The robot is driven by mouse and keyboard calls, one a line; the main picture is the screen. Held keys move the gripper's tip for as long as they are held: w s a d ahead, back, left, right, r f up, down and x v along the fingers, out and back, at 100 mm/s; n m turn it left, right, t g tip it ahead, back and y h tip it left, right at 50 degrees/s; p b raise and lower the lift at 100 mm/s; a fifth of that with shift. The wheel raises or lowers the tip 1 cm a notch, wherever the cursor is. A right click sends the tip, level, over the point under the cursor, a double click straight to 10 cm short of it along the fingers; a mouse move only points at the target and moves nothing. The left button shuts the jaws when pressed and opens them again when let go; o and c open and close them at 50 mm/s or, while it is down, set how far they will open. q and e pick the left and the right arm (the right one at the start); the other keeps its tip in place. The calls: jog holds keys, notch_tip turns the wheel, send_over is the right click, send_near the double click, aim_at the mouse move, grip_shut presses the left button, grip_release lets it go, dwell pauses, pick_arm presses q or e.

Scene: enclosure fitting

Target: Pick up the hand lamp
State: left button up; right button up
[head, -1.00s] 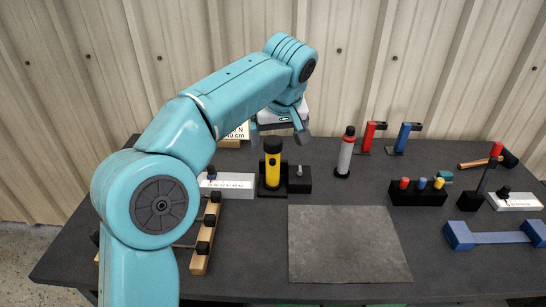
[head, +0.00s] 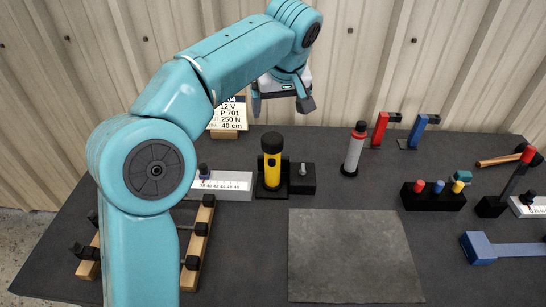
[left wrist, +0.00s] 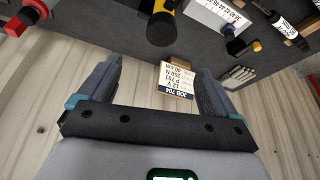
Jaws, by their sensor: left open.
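The hand lamp (head: 272,165), yellow with a black head, stands upright in a black holder (head: 307,178) left of the table's middle. In the left wrist view the lamp (left wrist: 162,25) shows at the top, beyond the fingers, with its black head toward me. My left gripper (head: 281,104) is open and empty. It hangs above and behind the lamp in the head view, clear of it. In the left wrist view its fingers (left wrist: 162,85) are spread wide with nothing between them but the background. My right gripper is in neither view.
A job card (head: 229,115) stands behind the lamp. A white scale block (head: 225,182) is left of it. A grey-and-red cylinder (head: 354,150) stands to the right. A bare grey mat (head: 355,255) lies in front. Red and blue clamps (head: 381,128) stand farther back.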

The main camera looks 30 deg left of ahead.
aim_at(273, 139)
pick_arm(q)
jog(key=x, duration=1)
jog(key=shift+s, duration=0.2)
jog(key=shift+s+f, duration=0.1)
jog(key=shift+f, duration=0.3)
jog(key=x, duration=0.5)
jog(key=shift+p, duration=0.35)
jog(key=shift+r, duration=0.1)
jog(key=shift+c, duration=0.3)
jog(key=c, duration=1.5)
